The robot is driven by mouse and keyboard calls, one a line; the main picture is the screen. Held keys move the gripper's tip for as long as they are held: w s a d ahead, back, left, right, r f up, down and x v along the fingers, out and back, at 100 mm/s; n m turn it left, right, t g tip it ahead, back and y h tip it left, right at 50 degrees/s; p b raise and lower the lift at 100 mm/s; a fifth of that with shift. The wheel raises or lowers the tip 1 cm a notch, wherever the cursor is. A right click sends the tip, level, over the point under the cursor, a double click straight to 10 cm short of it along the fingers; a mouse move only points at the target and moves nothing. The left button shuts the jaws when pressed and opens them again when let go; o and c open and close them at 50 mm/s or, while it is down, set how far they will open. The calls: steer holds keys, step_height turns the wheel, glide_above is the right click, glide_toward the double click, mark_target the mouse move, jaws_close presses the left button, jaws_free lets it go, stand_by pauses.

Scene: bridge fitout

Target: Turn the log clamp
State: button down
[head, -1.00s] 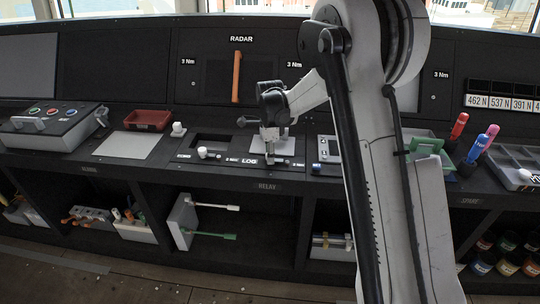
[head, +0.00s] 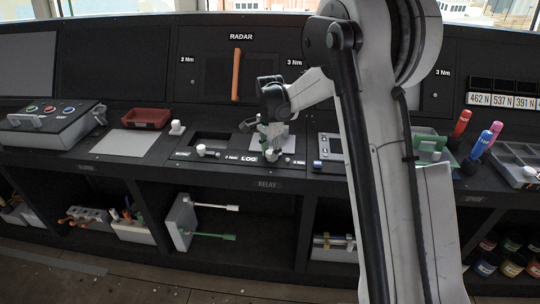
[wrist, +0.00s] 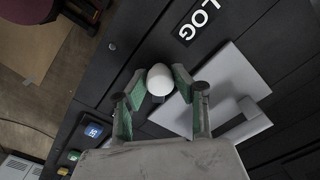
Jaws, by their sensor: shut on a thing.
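The log clamp shows as a round white knob (wrist: 160,77) beside the LOG label (wrist: 198,18) on the black console. In the head view, the knob (head: 271,155) sits just right of the LOG label (head: 248,158). My gripper (wrist: 158,82) has its green-padded fingers on either side of the knob and is shut on it. In the head view, my gripper (head: 270,142) comes down over the console from above right. The base of the clamp is hidden under the knob and fingers.
A light grey plate (wrist: 212,75) with a pale handle-like piece (wrist: 247,122) lies close beside the gripper. Another white knob (head: 201,150) stands left on the console. An orange bar (head: 236,75) is on the RADAR panel. Blue and green buttons (wrist: 93,130) are near the other finger.

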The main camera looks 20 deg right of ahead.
mark_target(270, 151)
steer(key=n+b, duration=0.1)
steer(key=n, duration=0.4)
steer(key=shift+n, duration=0.3)
steer(key=n+b, duration=0.1)
steer(key=n, duration=0.4)
stand_by(0.4)
steer(key=c, duration=1.4)
jaws_free()
steer(key=shift+r, duration=0.15)
step_height(270, 151, up, 12)
steer(key=shift+f, duration=0.1)
